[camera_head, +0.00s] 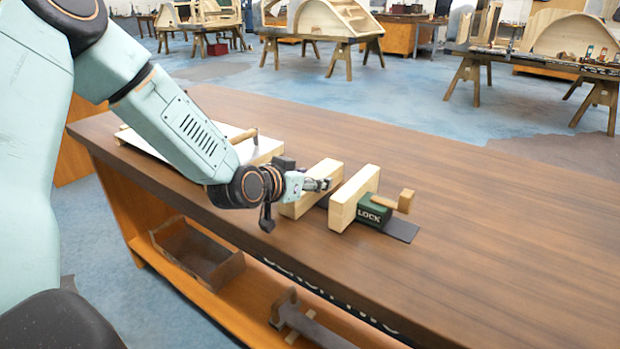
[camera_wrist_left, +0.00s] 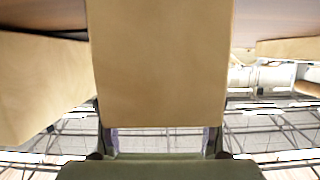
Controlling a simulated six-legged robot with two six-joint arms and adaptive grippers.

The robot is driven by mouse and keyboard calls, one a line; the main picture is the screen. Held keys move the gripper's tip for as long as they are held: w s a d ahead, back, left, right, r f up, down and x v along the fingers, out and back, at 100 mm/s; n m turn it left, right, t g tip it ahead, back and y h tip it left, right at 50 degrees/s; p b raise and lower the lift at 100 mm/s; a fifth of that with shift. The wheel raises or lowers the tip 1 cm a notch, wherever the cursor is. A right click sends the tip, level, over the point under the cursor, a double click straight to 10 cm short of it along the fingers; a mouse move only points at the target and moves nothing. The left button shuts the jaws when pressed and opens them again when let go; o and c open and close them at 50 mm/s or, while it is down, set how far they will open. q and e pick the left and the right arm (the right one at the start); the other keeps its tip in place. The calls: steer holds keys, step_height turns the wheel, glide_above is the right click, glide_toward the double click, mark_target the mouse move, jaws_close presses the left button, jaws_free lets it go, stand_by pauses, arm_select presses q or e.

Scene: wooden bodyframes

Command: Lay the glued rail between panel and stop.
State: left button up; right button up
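The rail (camera_head: 296,208), a pale wooden block, is at my left gripper (camera_head: 322,184). In the left wrist view the rail (camera_wrist_left: 160,65) fills the middle, its end covering the fingertips; the fingers stand at its two sides, so the gripper looks shut on it. The panel (camera_head: 233,131), white-topped with wooden edges, lies to the left, partly behind my arm. The stop (camera_head: 353,198), an upright wooden block against a green LOCK block (camera_head: 373,213), stands to the right of the rail, with a gap between. Whether the rail touches the bench or panel is hidden. My right gripper is out of view.
A dark strip (camera_head: 402,230) lies under the lock, which has a wooden handle (camera_head: 405,200). The brown bench top (camera_head: 500,230) is clear to the right. A tray (camera_head: 197,250) stands on the shelf below. Other workbenches stand far behind.

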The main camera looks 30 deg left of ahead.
arm_select(q)
steer(key=shift+o, duration=0.7)
steer(key=shift+s+r, duration=0.1)
